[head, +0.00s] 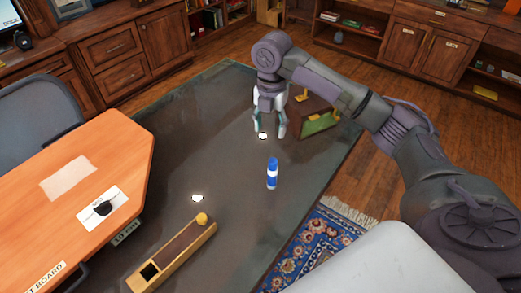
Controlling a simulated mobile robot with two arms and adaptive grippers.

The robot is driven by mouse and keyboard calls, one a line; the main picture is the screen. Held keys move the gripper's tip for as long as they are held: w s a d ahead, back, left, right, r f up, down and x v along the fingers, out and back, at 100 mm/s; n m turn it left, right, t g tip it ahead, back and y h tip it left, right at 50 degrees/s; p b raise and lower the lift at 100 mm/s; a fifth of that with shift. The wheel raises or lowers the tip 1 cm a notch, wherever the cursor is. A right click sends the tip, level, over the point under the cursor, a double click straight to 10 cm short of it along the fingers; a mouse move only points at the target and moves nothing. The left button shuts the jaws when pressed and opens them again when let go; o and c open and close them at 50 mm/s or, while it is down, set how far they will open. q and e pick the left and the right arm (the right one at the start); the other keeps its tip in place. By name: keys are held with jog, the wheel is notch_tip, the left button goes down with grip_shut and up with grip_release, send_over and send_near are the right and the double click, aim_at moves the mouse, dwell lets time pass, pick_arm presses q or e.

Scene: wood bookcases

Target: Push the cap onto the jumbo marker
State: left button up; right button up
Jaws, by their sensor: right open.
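A blue and white cylinder (272,174), which looks like the jumbo marker, stands upright on the dark surface, right of the picture's middle. Its upper part is blue with a white band below; I cannot tell whether that top is a separate cap. My right gripper (269,134) points down beyond the cylinder, open, fingers apart and clear of it. A small bright white patch (263,136) shows by its fingertips; I cannot tell what it is. My left gripper is not in view.
A wooden box with a yellow ball (202,219) lies at the front. An orange-topped desk (115,153) with papers stands left. A brown and green box (318,123) is right of the gripper. A patterned rug (322,245) lies front right. The dark surface (175,140) has free room.

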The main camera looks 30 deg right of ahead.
jog(key=p, duration=0.1)
send_over(273, 161)
jog(key=f, duration=0.6)
jog(key=shift+w+f, duration=0.3)
jog(key=shift+w, duration=0.1)
jog(key=shift+f, duration=0.55)
jog(key=f, duration=0.1)
jog(key=f+p, duration=0.1)
jog(key=f, duration=0.2)
jog(key=shift+s+d+f+p, duration=0.1)
jog(key=shift+s+f+p, duration=0.2)
jog(key=shift+s+p, duration=0.1)
jog(key=shift+f, duration=0.3)
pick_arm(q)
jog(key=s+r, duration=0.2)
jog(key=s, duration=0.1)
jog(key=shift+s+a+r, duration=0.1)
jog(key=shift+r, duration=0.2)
